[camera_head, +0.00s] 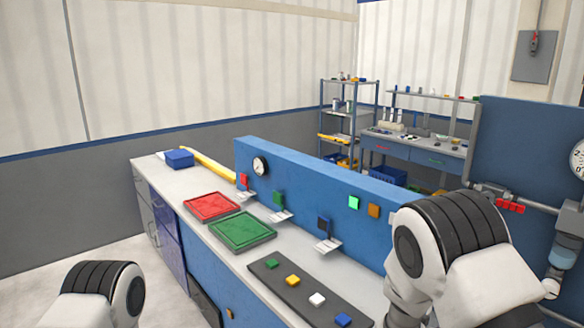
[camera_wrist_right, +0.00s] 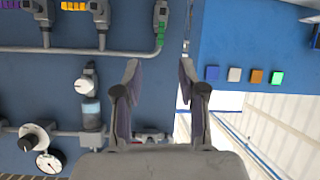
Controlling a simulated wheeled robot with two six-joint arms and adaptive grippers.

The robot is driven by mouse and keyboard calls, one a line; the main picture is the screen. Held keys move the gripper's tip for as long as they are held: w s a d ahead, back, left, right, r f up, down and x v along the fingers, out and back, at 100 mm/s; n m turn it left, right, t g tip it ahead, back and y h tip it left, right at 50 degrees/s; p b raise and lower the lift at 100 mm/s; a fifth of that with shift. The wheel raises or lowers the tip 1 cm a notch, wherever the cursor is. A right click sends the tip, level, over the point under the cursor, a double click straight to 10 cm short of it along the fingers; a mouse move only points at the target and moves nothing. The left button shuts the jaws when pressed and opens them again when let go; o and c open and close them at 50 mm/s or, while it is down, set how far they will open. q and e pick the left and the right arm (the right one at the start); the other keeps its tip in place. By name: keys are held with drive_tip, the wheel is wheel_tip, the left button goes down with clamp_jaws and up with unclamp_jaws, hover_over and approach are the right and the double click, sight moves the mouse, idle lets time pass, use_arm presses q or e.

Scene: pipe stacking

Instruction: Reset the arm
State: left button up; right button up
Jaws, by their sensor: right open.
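My right gripper (camera_wrist_right: 160,78) is open in the right wrist view, with nothing between its two fingers. It points at a blue wall panel (camera_wrist_right: 105,70) with grey pipes (camera_wrist_right: 95,51). In the head view my right arm (camera_head: 450,245) is at the lower right, and its gripper cannot be made out there. My left arm (camera_head: 100,290) shows at the lower left edge; its gripper is out of view.
The counter carries a red tray (camera_head: 211,207), a green tray (camera_head: 240,231) and a dark strip with coloured blocks (camera_head: 310,294). A blue partition (camera_head: 310,190) runs behind. A gauge (camera_wrist_right: 49,162) sits on the panel. The floor left of the counter (camera_head: 40,255) is clear.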

drive_tip(key=s+a+f+n+g+y+b, duration=0.1)
drive_tip(key=s+f+n+g+y+b, duration=0.15)
drive_tip(key=s+f, duration=0.7)
drive_tip(key=s+f+n+g+y+b, duration=0.1)
drive_tip(key=s+f+n+y+b, duration=0.15)
drive_tip(key=s+f, duration=0.65)
drive_tip(key=s+a+f+n+g+y+b, duration=0.1)
drive_tip(key=s+a+f+g+y, duration=0.1)
drive_tip(key=s+f, duration=0.3)
drive_tip(key=s+a+f+n+g+y+b, duration=0.1)
drive_tip(key=s+f, duration=0.4)
drive_tip(key=s, duration=0.6)
drive_tip(key=shift+s+a+f+n+g+y+b, duration=0.2)
drive_tip(key=shift+a+n+g+y+b, duration=0.1)
drive_tip(key=shift+a+g+y+b, duration=0.5)
drive_tip(key=shift+a+h, duration=0.1)
drive_tip(key=shift+h, duration=0.2)
